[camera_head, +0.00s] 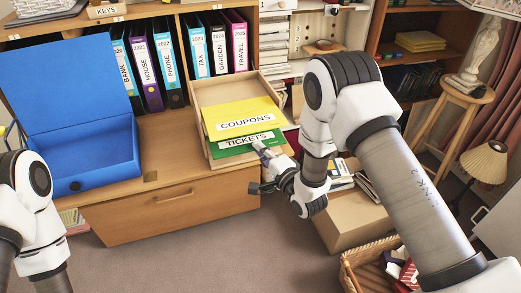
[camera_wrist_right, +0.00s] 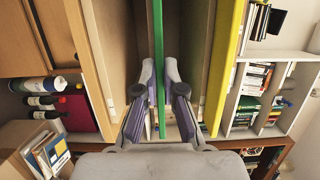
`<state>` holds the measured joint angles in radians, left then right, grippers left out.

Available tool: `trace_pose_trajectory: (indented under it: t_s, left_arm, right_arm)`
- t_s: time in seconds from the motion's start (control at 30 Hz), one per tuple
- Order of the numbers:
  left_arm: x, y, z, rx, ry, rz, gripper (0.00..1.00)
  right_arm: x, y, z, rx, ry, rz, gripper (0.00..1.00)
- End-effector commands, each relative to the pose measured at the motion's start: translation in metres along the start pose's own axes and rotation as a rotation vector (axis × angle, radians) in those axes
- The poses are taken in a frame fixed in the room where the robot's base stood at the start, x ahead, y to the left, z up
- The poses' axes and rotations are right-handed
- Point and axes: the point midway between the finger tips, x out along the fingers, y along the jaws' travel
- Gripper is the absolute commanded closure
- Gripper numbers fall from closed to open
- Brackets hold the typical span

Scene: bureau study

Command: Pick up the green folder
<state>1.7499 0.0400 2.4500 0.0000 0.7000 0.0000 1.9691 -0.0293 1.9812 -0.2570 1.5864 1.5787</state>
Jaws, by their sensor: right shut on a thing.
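The green folder (camera_head: 224,153) has a white label reading TICKETS and lies at the front of a wooden tray (camera_head: 203,130), under a yellow folder. My right gripper (camera_head: 263,153) is at the green folder's front edge. In the right wrist view the green folder (camera_wrist_right: 158,50) shows edge-on between the two fingers of my right gripper (camera_wrist_right: 160,80), which is shut on it. The yellow folder (camera_head: 238,113), labelled COUPONS, is above the green one and apart from the fingers. My left gripper is out of view; only part of the left arm shows.
An open blue box (camera_head: 95,150) stands on the desk left of the tray. Binders (camera_head: 150,65) line the shelf behind. A cardboard box (camera_head: 350,220) and a wicker basket (camera_head: 350,275) stand on the floor at the right. Some bare desk lies between blue box and tray.

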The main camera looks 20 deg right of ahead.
Motion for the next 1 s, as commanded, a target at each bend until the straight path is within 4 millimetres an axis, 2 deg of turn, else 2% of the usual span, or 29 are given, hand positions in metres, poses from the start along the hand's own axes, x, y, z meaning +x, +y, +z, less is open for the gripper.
trace_pose_trajectory:
  t_s: [0.37, 1.0]
  left_arm:
    - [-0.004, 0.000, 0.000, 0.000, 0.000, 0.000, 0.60]
    - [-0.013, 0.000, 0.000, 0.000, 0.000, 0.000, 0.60]
  right_arm:
    - [-0.002, -0.004, 0.001, 0.000, 0.000, 0.001, 1.00]
    - [-0.039, -0.007, 0.010, 0.001, 0.000, 0.001, 1.00]
